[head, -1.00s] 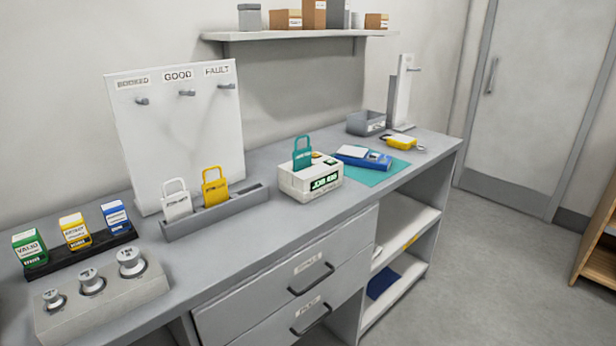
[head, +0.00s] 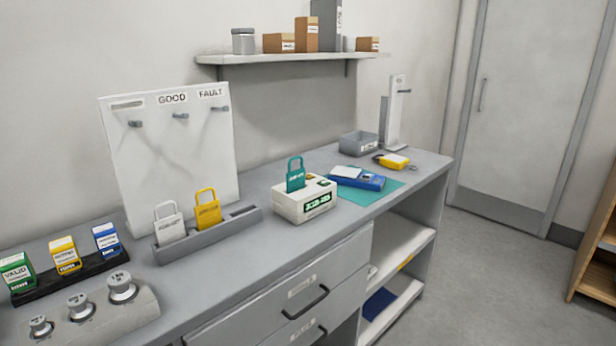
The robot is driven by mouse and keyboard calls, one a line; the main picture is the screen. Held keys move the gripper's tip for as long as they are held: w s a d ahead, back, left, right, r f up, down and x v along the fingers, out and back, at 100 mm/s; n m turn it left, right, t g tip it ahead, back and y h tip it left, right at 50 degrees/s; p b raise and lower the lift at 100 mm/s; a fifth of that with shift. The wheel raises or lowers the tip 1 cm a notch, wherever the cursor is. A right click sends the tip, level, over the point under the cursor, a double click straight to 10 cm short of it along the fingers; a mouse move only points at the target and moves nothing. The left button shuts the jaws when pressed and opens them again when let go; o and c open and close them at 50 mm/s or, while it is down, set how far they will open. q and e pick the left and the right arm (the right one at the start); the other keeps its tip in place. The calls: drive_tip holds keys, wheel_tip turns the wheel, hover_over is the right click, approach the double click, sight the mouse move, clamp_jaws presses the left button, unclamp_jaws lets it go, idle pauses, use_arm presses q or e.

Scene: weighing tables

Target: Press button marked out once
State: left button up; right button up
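A white box-shaped device (head: 290,206) with a green lit display (head: 318,204) stands on the grey counter. A teal padlock-shaped tag (head: 296,175) stands upright in its top. Small buttons (head: 322,183) show on the top right of the device, but their markings are too small to read. A blue device (head: 362,180) with a white top lies on a teal mat (head: 368,196) to its right; any button labels there cannot be read. Neither of my grippers is in view.
White and yellow tags (head: 207,210) stand in a grey rack (head: 165,244) left of the device. A board with hooks (head: 170,160) stands behind them. Metal weights (head: 122,287) and coloured boxes (head: 66,258) are at the left. The counter's front strip (head: 250,262) is clear.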

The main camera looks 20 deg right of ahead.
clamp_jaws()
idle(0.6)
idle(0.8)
